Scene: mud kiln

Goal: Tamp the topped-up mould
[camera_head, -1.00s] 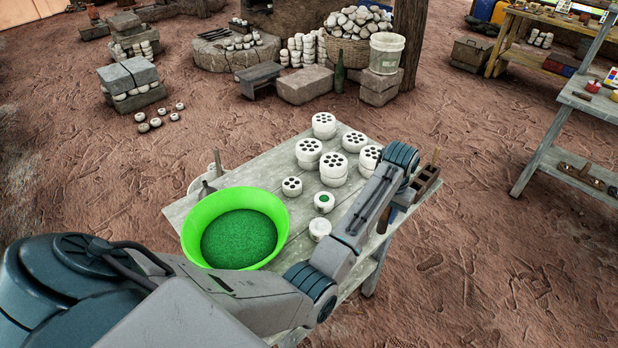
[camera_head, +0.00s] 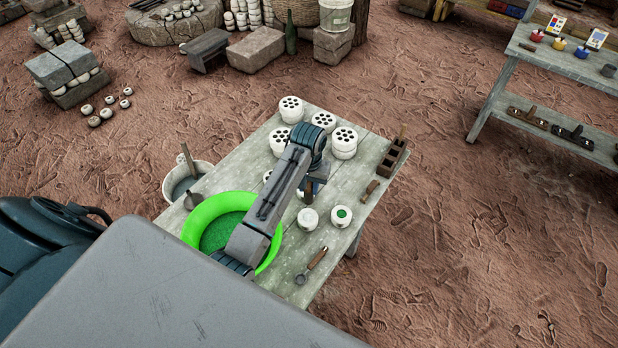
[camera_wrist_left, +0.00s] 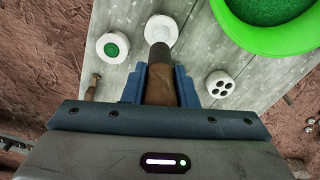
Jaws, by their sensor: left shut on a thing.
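My left gripper (camera_wrist_left: 160,85) is shut on a brown wooden tamper (camera_wrist_left: 159,80), seen in the wrist view with its dark far end overlapping the near edge of a white round mould (camera_wrist_left: 161,24). I cannot tell whether they touch. In the head view, the left gripper (camera_head: 313,188) is over the table, mostly hidden by its arm, just behind this white mould (camera_head: 308,219). A second white mould with a green fill (camera_head: 341,216) stands to its right; it also shows in the wrist view (camera_wrist_left: 113,47). My right gripper is not in view.
A bright green basin (camera_head: 203,213) of green material stands at the table's left. Several white perforated blocks (camera_head: 344,139) stand at the back. A wooden-handled ladle (camera_head: 312,265) lies at the front. A dark slotted holder (camera_head: 393,157) stands near the right edge. A grey bucket (camera_head: 175,184) is beside the table.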

